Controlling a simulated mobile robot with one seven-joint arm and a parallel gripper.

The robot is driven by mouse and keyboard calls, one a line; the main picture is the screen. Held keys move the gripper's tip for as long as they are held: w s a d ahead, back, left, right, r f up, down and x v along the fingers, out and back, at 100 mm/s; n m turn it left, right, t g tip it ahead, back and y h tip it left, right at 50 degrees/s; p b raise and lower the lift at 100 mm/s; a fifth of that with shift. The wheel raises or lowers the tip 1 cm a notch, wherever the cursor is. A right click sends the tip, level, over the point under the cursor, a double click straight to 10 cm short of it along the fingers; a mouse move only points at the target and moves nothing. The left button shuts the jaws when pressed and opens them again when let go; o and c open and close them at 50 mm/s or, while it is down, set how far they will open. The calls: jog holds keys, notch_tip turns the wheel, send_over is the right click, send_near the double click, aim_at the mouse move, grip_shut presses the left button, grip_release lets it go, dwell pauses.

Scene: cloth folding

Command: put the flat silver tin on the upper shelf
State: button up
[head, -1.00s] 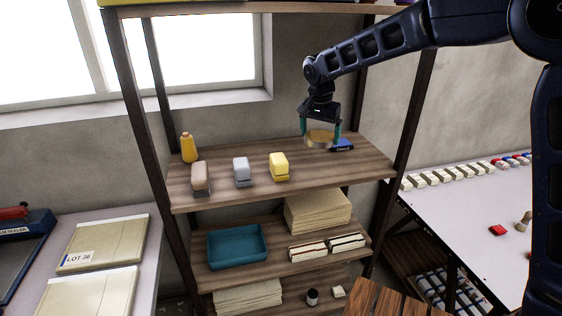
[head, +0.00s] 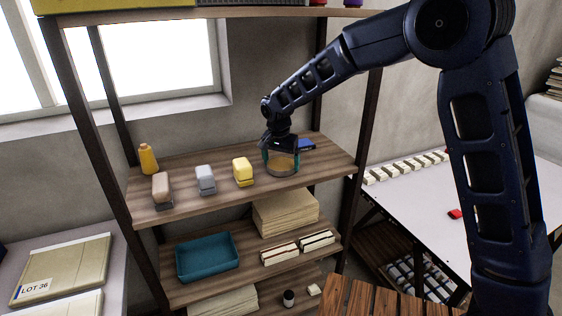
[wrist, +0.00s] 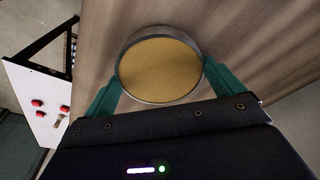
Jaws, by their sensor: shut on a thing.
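The flat round tin (head: 283,167) has a silver rim and a tan top. It is at the right part of the upper wooden shelf (head: 215,200), low over or on the boards; whether it touches them I cannot tell. My gripper (head: 282,160) is above it, with its teal fingers shut on the tin's sides. In the wrist view the tin (wrist: 160,70) sits between the two fingertips of my gripper (wrist: 160,82), with the shelf's wood grain behind it.
A yellow stapler (head: 243,171), a grey one (head: 205,179) and a beige one (head: 162,189) stand to the left. An orange bottle (head: 148,158) is behind them. A blue box (head: 307,144) lies right behind the tin. A teal tray (head: 207,257) is on the shelf below.

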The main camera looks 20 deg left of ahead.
aim_at(279, 166)
jog(key=o, duration=0.9)
jog(key=shift+f, duration=0.1)
jog(key=shift+c, duration=0.2)
notch_tip(279, 166, up, 12)
jog(key=s, duration=0.1)
jog(key=shift+s, duration=0.4)
